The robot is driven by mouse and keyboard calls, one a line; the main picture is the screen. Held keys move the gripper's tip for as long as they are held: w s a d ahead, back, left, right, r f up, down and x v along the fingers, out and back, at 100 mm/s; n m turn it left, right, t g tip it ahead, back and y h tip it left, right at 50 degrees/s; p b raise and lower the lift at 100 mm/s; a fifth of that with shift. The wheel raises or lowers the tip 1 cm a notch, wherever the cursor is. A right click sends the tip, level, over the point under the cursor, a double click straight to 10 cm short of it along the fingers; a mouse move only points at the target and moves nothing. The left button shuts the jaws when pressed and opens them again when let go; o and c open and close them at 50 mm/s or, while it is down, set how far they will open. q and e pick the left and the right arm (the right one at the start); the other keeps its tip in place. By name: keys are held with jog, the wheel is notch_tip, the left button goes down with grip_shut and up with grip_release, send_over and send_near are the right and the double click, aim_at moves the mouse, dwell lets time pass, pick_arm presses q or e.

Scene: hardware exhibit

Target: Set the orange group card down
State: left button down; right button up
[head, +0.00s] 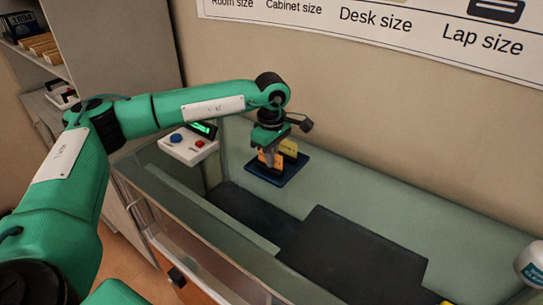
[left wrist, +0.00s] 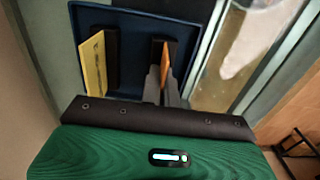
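The orange card (head: 262,157) stands upright at a dark blue tray (head: 281,179) in the head view. My left gripper (head: 268,155) points down over the tray. In the left wrist view its grey fingers (left wrist: 162,88) lie on both sides of the orange card (left wrist: 165,62), closed on it. The card is beside a black upright block (left wrist: 156,48) in the tray (left wrist: 134,75). The fingers hide part of the card, and I cannot tell whether its lower edge touches the tray. A yellow card (head: 290,147) stands beside another black block. My right gripper is not in view.
A white box with blue and red buttons and a green display (head: 189,145) stands left of the tray. Dark flat panels (head: 340,250) lie on the green surface. A white container (head: 530,265) is at the far right. A glass-fronted edge (head: 190,240) runs along the front.

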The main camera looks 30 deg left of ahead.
pick_arm(q)
jog(key=shift+f, duration=0.15)
jog(key=c, duration=1.7)
grip_release()
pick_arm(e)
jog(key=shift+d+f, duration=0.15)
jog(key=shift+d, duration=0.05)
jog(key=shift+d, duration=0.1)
